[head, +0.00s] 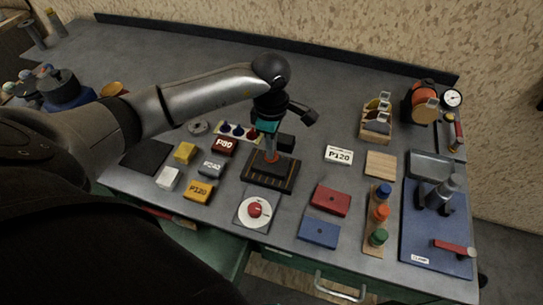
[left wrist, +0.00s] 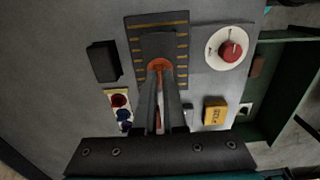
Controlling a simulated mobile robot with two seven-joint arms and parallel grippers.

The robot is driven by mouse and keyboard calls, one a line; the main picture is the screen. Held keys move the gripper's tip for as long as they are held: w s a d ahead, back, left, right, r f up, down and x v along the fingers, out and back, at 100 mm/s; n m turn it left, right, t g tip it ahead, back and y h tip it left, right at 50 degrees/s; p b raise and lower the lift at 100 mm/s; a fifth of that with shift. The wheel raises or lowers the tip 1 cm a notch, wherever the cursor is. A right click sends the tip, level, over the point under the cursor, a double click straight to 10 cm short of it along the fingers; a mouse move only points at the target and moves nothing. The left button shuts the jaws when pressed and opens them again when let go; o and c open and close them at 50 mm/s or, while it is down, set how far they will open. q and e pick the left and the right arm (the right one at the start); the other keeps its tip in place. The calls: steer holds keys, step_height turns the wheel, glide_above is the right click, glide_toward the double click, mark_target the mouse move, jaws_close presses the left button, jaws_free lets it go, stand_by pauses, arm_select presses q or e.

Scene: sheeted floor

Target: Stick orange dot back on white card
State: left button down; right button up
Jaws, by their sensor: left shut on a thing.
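My left gripper (head: 272,157) points down over a dark board with yellow marks (head: 257,180). Its fingers are shut on a small orange round piece, the orange dot (left wrist: 160,64), which shows at the fingertips in the left wrist view. The dot is over the dark grey middle of the board (left wrist: 134,47); I cannot tell whether it touches it. A white card printed P120 (head: 338,155) lies flat on the bench, to the right of the gripper and apart from it. My right gripper is not in view.
Several coloured blocks, including a red P80 one (head: 224,146), lie left of the board. A white disc with a red knob (head: 255,211) lies in front. Red (head: 331,200) and blue (head: 319,230) pads, a jar rack (head: 374,245) and a blue mat (head: 425,240) stand right.

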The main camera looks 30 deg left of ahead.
arm_select(q)
steer(key=shift+r+p, duration=1.85)
steer(key=shift+r, duration=1.05)
steer(key=c, duration=1.5)
jaws_free()
steer(key=shift+f, duration=0.1)
jaws_close()
